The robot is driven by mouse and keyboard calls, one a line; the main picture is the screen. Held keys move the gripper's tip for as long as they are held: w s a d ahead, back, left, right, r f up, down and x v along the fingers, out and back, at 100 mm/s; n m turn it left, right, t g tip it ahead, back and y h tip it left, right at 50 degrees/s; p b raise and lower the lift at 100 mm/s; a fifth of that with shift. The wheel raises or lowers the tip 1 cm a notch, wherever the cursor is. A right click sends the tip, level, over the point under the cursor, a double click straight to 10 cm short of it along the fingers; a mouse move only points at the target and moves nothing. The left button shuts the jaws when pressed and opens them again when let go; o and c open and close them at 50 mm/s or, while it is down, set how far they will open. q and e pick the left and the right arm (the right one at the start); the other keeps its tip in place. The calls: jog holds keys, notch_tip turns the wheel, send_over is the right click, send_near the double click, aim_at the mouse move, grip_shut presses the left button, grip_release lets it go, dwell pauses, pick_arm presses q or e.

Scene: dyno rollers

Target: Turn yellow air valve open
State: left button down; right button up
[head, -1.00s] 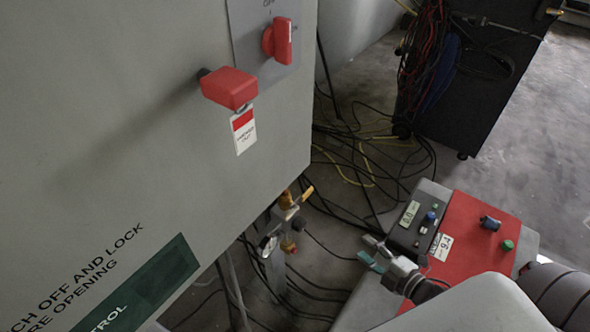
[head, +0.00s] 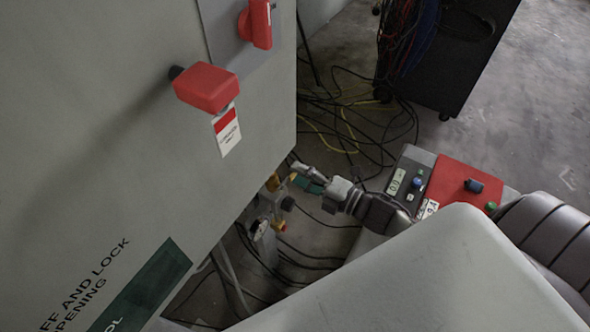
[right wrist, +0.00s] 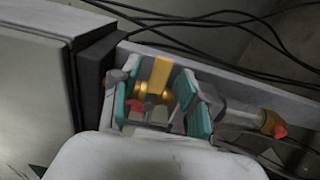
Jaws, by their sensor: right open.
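The yellow air valve handle (right wrist: 160,76) shows in the right wrist view, standing up from a brass-coloured body. My right gripper (right wrist: 161,98) is open, with one teal-padded finger on each side of the handle; I cannot tell whether either pad touches it. In the head view the right gripper (head: 306,178) is beside the valve assembly (head: 268,200) at the lower corner of the grey cabinet. It partly hides the yellow handle there. The left gripper is not in view.
The grey cabinet (head: 90,130) carries a red lock handle (head: 206,88) and a red switch (head: 260,22). A pressure gauge (head: 257,229) sits under the valve. Cables (head: 345,125) lie on the floor. A red and grey control box (head: 455,185) stands at right.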

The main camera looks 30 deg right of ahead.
jog(key=shift+x, duration=0.8)
jog(key=shift+c, duration=0.4)
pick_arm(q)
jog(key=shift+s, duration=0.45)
pick_arm(e)
grip_shut()
